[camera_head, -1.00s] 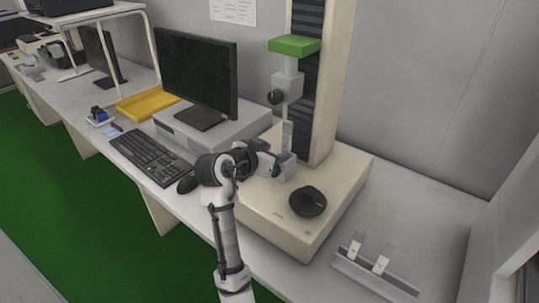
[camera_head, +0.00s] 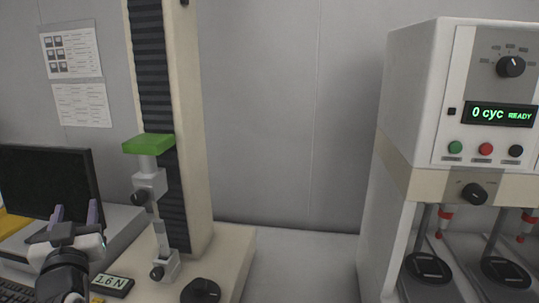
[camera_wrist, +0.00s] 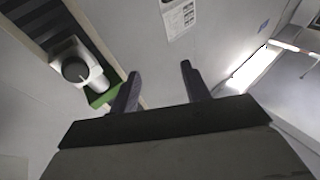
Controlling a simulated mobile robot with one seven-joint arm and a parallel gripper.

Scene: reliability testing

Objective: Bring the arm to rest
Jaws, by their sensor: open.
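My gripper (camera_head: 75,214) is at the lower left of the head view, in front of the dark monitor (camera_head: 50,185). Its two purple-grey fingers point up and stand apart, with nothing between them. The wrist view also shows the open, empty fingers (camera_wrist: 160,92). The tester column (camera_head: 172,110) with its green-topped upper clamp (camera_head: 149,145) stands to the right of my gripper, and the gripper is apart from it. The lower clamp (camera_head: 166,266) is on the tester's base. Most of my arm is below the picture edge.
A small display reading 1.6 N (camera_head: 113,284) lies by the lower clamp. A black knob (camera_head: 201,291) sits on the tester base. A cycle machine showing "0 cyc READY" (camera_head: 500,113) stands at the right. The wall and bench between the two machines are clear. Paper sheets (camera_head: 76,75) hang on the wall.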

